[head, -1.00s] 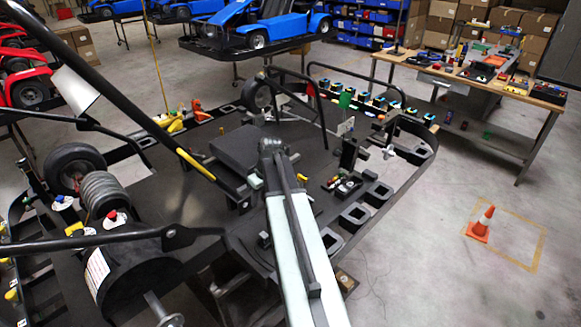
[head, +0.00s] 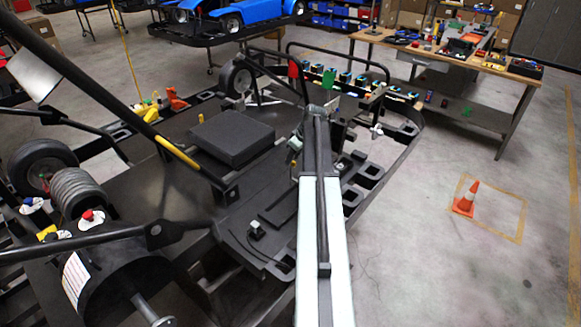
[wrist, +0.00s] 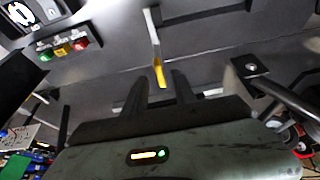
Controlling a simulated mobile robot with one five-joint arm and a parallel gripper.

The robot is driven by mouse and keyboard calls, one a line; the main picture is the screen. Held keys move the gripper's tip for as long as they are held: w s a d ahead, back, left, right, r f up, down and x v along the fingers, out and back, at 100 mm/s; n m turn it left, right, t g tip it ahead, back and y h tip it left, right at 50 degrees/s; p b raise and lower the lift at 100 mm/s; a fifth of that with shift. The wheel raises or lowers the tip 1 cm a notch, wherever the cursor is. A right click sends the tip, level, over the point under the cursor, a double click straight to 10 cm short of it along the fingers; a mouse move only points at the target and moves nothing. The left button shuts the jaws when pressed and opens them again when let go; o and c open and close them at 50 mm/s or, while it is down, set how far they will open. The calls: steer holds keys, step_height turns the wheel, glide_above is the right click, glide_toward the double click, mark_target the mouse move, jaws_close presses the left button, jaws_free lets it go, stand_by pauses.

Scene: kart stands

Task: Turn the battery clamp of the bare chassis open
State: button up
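The bare chassis (head: 190,185) is a flat black kart floor, filling the middle of the head view. In the wrist view, a thin pale lever with a yellow end (wrist: 160,72) lies over a dark grey surface; it may be the battery clamp, but I cannot tell for sure. My gripper (wrist: 160,84) is open, its two dark fingers apart and empty. The yellow end shows in line with the gap between the fingertips; I cannot tell whether they touch it. In the head view my arm hides the gripper and whatever lies under it.
A small panel with green, yellow and red buttons (wrist: 70,48) is at the wrist view's upper left. A dark bar with a foot plate (wrist: 285,98) is at its right. A black box (head: 232,138) sits on the chassis. An orange cone (head: 466,199) stands on open floor at the right.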

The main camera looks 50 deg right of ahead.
steer(key=shift+x, duration=0.9)
steer(key=shift+r, duration=0.1)
jaws_close()
stand_by(0.6)
